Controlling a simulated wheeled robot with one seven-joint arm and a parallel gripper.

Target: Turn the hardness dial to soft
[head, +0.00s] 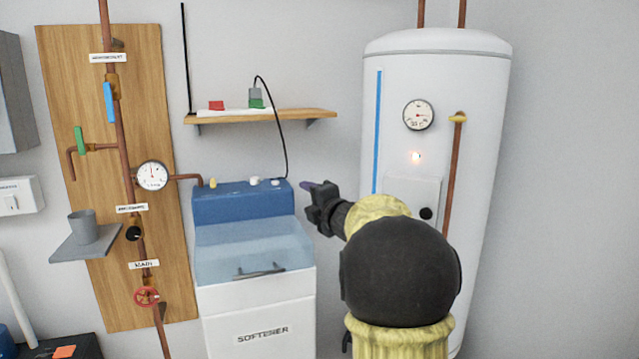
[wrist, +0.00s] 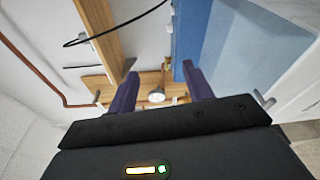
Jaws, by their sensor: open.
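The softener is a white cabinet (head: 260,312) with a pale blue lid (head: 250,248) and a darker blue top (head: 243,207); its blue side also shows at the right in the wrist view (wrist: 245,45). Along its top stand a yellowish knob (head: 213,183), a white knob (head: 254,181) and another small white knob (head: 275,182). No dial label is readable, so I cannot tell which is the hardness dial or its setting. My gripper (head: 309,186) is open and empty, just right of the softener's top. In the wrist view its purple fingers (wrist: 160,70) stand apart with nothing between them.
A wooden shelf (head: 290,115) with red and green items hangs above the softener; a black cable (head: 282,130) loops down from it. A wooden board (head: 75,180) with pipes, valves and a gauge (head: 152,175) is left. A white tank (head: 470,165) stands right.

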